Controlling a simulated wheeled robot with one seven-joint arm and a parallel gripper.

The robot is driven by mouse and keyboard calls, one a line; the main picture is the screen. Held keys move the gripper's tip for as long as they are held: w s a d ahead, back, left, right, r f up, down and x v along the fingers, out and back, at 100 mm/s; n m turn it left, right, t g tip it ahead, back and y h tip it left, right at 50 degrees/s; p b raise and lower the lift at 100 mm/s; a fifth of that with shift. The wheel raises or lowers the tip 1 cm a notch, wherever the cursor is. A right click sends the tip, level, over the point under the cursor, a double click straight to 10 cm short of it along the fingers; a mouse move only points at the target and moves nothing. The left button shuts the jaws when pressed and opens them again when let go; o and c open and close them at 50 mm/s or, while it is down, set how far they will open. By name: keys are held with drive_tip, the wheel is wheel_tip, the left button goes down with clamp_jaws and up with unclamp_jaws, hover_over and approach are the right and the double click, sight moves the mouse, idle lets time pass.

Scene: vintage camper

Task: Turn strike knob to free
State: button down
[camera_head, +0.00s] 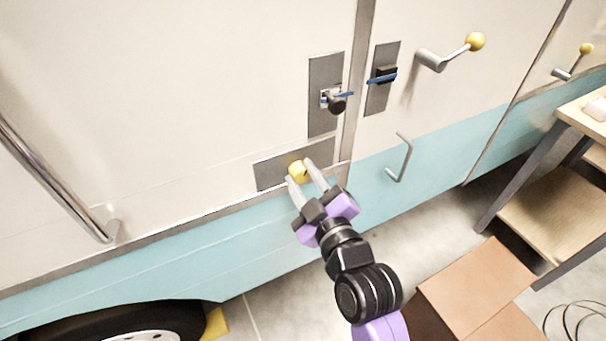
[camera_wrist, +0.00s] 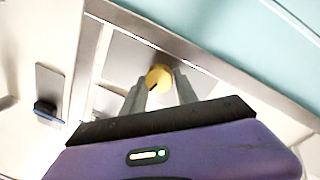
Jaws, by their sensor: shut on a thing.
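The strike knob is a small yellow knob (camera_head: 297,170) on a grey metal plate (camera_head: 268,175) low on the camper's cream door panel. My gripper (camera_head: 308,175) reaches it from the lower right, its two grey fingers on either side of the knob. In the wrist view the yellow knob (camera_wrist: 158,76) sits between the fingertips (camera_wrist: 160,88), with a dark mark on its face. The gripper is shut on the knob. The fingers hide part of the knob's sides, and no position label is readable.
Above are a plate with a black knob (camera_head: 337,103) and a plate with a black latch (camera_head: 384,74). A crank with a yellow ball (camera_head: 476,41) and a grey pull handle (camera_head: 401,160) are to the right. A cardboard box (camera_head: 478,285) and wooden shelf unit (camera_head: 550,195) stand lower right.

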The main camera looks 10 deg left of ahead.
drive_tip(key=m+p, duration=0.1)
drive_tip(key=m, duration=0.3)
drive_tip(key=shift+d+r+m, duration=0.1)
drive_tip(key=shift+m, duration=0.2)
drive_tip(key=m+p, duration=0.1)
drive_tip(key=m, duration=0.2)
drive_tip(key=shift+w+g, duration=0.1)
drive_tip(key=shift+g, duration=0.2)
drive_tip(key=m+p, duration=0.1)
drive_tip(key=m, duration=0.2)
drive_tip(key=shift+d+m+g+y, duration=0.1)
drive_tip(key=shift+m+g+y, duration=0.2)
drive_tip(key=shift+m, duration=0.1)
drive_tip(key=m+p, duration=0.1)
drive_tip(key=m, duration=0.2)
drive_tip(key=shift+d, duration=0.1)
drive_tip(key=m+y+p, duration=0.1)
drive_tip(key=m, duration=0.4)
drive_tip(key=shift+w, duration=0.1)
drive_tip(key=m, duration=0.3)
drive_tip(key=m+p, duration=0.1)
drive_tip(key=m, duration=0.1)
drive_tip(key=shift+f+y, duration=0.25)
drive_tip(key=shift+y, duration=0.05)
drive_tip(key=shift+m, duration=0.3)
